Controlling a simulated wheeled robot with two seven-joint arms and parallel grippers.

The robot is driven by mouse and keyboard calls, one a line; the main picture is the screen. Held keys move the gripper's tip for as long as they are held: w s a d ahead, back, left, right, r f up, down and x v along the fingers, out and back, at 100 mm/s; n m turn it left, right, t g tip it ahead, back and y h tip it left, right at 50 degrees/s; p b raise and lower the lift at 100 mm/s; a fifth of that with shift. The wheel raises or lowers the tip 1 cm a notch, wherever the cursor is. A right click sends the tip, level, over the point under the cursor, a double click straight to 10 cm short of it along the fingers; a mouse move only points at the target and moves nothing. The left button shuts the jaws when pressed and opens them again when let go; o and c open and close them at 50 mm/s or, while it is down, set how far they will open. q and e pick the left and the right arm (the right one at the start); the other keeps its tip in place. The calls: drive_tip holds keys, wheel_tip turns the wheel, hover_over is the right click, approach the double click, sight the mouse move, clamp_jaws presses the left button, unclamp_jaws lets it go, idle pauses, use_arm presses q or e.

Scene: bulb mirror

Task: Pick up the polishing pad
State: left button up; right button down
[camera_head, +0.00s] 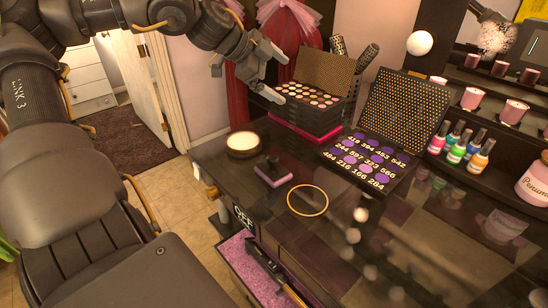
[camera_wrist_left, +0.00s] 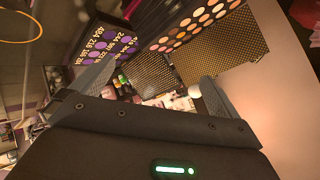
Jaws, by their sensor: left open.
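The polishing pad appears to be the small dark block with a pink underside (camera_head: 273,172), lying on the dark glossy tabletop (camera_head: 232,190) in the head view. I cannot make it out in the left wrist view. My left gripper (camera_head: 281,80) is open and empty, raised above the back of the table, near the open makeup palette and well apart from the pad. Its two spread fingers also show in the left wrist view (camera_wrist_left: 155,88), with nothing between them. My right gripper is not in view.
A round cream-topped candle or jar (camera_head: 242,145) stands just behind the pad. A yellow ring (camera_head: 307,200) lies to its right. An open makeup palette (camera_head: 308,95), a purple numbered palette (camera_head: 366,160) and nail polish bottles (camera_head: 457,150) stand farther back. The front tabletop is mostly clear.

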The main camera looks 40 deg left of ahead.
sight(272, 156)
use_arm(q)
drive_tip(key=s+d+f+n+g+y, duration=0.1)
drive_tip(key=s+d+f+n+g, duration=0.2)
drive_tip(key=s, duration=0.3)
drive_tip(key=s+d+f+n+g+y, duration=0.1)
drive_tip(key=s+d+f+n+g, duration=0.1)
drive_tip(key=s+d+f+n, duration=0.3)
drive_tip(key=f, duration=0.1)
drive_tip(key=f+m, duration=0.1)
drive_tip(key=f, duration=0.2)
drive_tip(key=shift+w+a, duration=0.2)
drive_tip(key=shift+w, duration=0.05)
drive_tip(key=x, duration=0.4)
drive_tip(key=shift+s+a, duration=0.1)
drive_tip(key=shift+a, duration=0.2)
drive_tip(key=shift+d+f, duration=0.15)
drive_tip(key=shift+f, duration=0.4)
drive_tip(key=shift+h, duration=0.3)
drive_tip(key=c, duration=0.8)
drive_tip(key=shift+r, duration=0.1)
drive_tip(key=shift+c, duration=0.2)
